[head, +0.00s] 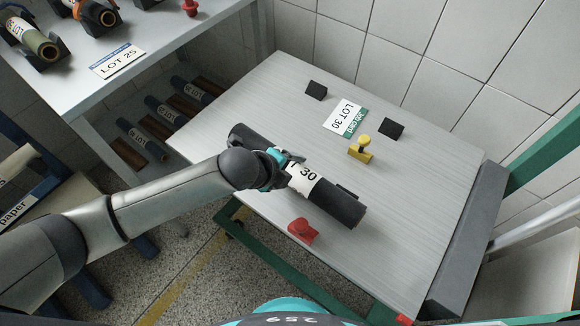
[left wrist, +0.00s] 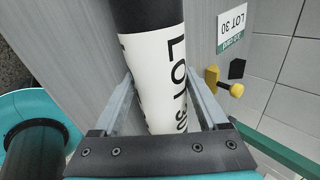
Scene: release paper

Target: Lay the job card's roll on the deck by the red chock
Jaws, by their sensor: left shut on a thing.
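The job card (head: 345,118) lies on the grey deck (head: 420,190) and reads LOT 30. A dark roll (head: 340,204) with a white LOT 30 label is in my left gripper (head: 284,170); the gripper is shut around its labelled middle. In the left wrist view the roll (left wrist: 158,60) runs between the two fingers of the gripper (left wrist: 158,90). The roll lies lengthwise over the deck, just behind the red chock (head: 303,231). I cannot tell whether it touches the deck. My right gripper is out of view.
A yellow chock (head: 360,150) and two black blocks (head: 316,91) (head: 391,129) stand near the card. A shelf at upper left holds other rolls (head: 37,42) and a LOT 25 card (head: 117,60). More rolls lie below it. The deck's right side is clear.

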